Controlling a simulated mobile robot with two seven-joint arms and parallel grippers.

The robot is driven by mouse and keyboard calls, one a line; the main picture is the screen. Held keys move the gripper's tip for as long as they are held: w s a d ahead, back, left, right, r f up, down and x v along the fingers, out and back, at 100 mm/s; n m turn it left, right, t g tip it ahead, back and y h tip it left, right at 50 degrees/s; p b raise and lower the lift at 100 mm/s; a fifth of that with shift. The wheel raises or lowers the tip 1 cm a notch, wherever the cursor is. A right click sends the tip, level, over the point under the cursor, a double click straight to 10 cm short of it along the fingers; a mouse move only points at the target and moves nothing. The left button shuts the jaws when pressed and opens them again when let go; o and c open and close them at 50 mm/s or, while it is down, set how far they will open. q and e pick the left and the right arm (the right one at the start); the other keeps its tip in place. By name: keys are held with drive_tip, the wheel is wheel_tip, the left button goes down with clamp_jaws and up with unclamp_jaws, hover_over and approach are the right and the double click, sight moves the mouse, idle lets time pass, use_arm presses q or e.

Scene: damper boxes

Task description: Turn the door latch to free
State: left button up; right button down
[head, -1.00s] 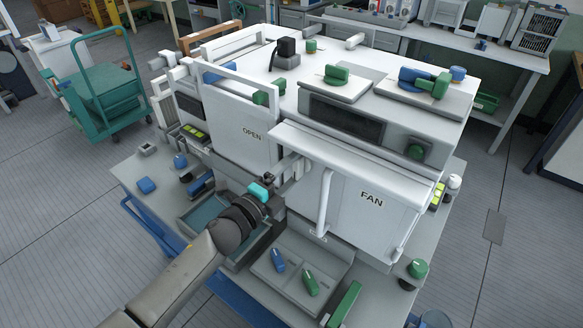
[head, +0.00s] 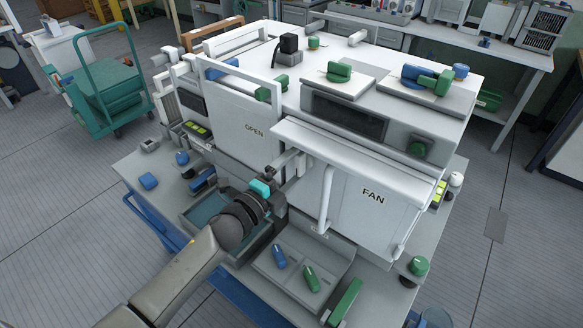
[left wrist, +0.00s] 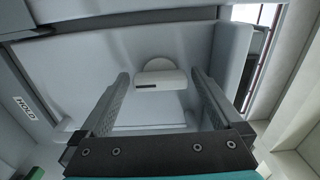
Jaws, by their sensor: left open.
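A pale grey latch (left wrist: 161,76) with a half-round top and a small dark mark shows in the left wrist view, on a light grey face. I take it for the door latch; in the head view I cannot make it out. My left gripper (left wrist: 159,78) is open, with one finger on each side of the latch and a visible gap to each. In the head view the left gripper (head: 284,168) reaches the front of the white box, left of the door marked FAN (head: 350,195). My right gripper is not in view.
A label HOLD (left wrist: 25,107) is at the left in the wrist view. A white panel marked OPEN (head: 238,115) stands left of the gripper. A vertical white handle (head: 326,200) stands close on its right. A grey tray (head: 300,262) with blue and green pieces lies below.

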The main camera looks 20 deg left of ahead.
use_arm(q)
drive_tip(key=shift+s, duration=0.1)
drive_tip(key=v, duration=1.5)
drive_tip(key=shift+b, duration=0.4)
drive_tip(key=s+a+f+n+g+y+b, duration=0.15)
drive_tip(key=f+n, duration=0.25)
drive_tip(key=f, duration=0.6)
drive_tip(key=s+a+f+n+g+y+b, duration=0.1)
drive_tip(key=s+f+n+g+y, duration=0.15)
drive_tip(key=f, duration=0.75)
drive_tip(key=s+a+f+n+g+y+b, duration=0.1)
drive_tip(key=s+a+f+n+g+y, duration=0.3)
drive_tip(key=f, duration=0.6)
drive_tip(key=s+d+f+n+g+h+b, duration=0.1)
drive_tip(key=s+d+f+n+g, duration=0.3)
drive_tip(key=s+f, duration=0.7)
drive_tip(key=s+d+f+n+g+b, duration=0.3)
drive_tip(key=s+f+n+g, duration=0.1)
drive_tip(key=s+f, duration=0.7)
drive_tip(key=s+n, duration=0.1)
drive_tip(key=s, duration=0.2)
drive_tip(key=shift+d+h, duration=0.35)
drive_tip(key=shift+h, duration=0.05)
